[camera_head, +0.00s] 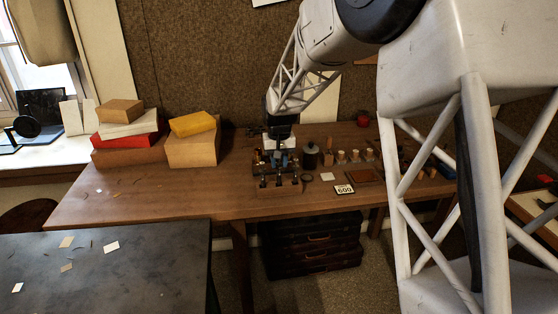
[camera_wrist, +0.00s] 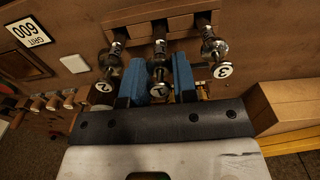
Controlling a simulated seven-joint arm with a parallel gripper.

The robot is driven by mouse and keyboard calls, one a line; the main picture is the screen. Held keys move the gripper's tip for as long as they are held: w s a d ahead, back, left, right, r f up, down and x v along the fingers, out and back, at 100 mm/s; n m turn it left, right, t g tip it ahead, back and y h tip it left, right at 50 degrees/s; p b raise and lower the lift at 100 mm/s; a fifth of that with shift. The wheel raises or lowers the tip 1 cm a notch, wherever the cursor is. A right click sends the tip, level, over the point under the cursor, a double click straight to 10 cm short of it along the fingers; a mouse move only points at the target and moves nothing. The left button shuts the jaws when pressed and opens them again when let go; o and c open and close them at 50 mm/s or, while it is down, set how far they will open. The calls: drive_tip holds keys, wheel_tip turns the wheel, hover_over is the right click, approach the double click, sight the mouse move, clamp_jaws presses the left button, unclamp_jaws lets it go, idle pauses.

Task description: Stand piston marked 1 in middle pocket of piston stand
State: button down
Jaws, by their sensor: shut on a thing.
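My gripper (camera_wrist: 158,72) has two blue fingers, shut on the piston marked 1 (camera_wrist: 158,91), whose number disc faces the wrist camera. In the wrist view this piston is in line with the middle of the wooden piston stand (camera_wrist: 178,27). I cannot tell whether its lower end is seated in the pocket or just above it. The piston marked 2 (camera_wrist: 104,87) is left of the fingers and the piston marked 3 (camera_wrist: 223,71) is right of them, both at the stand's end positions. In the head view my gripper (camera_head: 280,158) is over the bench just behind the stand (camera_head: 280,187).
A grit 600 card (camera_wrist: 30,32) and a pale square (camera_wrist: 62,64) lie beside the stand. A dark jar (camera_head: 310,155) and several corks (camera_head: 355,156) stand to its right in the head view. Stacked boxes (camera_head: 193,145) are at the left. The bench front-left is mostly clear.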

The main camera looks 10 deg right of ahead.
drive_tip(key=shift+f, duration=0.65)
drive_tip(key=c, duration=0.5)
unclamp_jaws()
drive_tip(key=shift+r, duration=0.1)
drive_tip(key=shift+r, duration=3.4)
